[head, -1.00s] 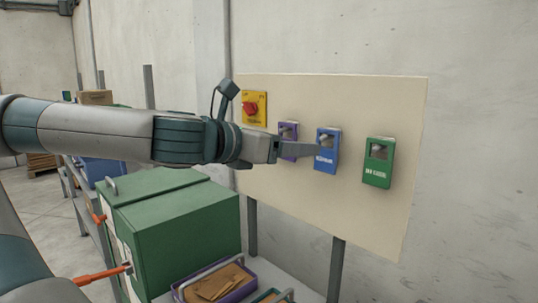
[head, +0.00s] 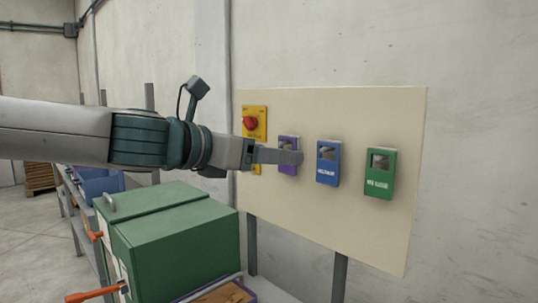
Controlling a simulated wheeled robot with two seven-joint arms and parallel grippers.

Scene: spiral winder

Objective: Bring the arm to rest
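My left arm comes in from the left, and its gripper (head: 292,156) is in front of the cream panel (head: 330,110). Its finger overlaps the purple box (head: 288,141) in the picture; I cannot tell whether it touches. Only one finger outline shows, so its opening is unclear. To the right on the panel are a blue box (head: 327,174) and a green box (head: 379,184), each with a small window. A yellow plate with a red knob (head: 250,123) is at the panel's left. My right gripper is out of view.
A green cabinet (head: 178,250) with orange handles (head: 92,296) stands below the arm. A purple-edged tray (head: 232,292) is partly visible at the bottom. Blue bins (head: 98,182) stand behind on the left. The space in front of the panel's right side is clear.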

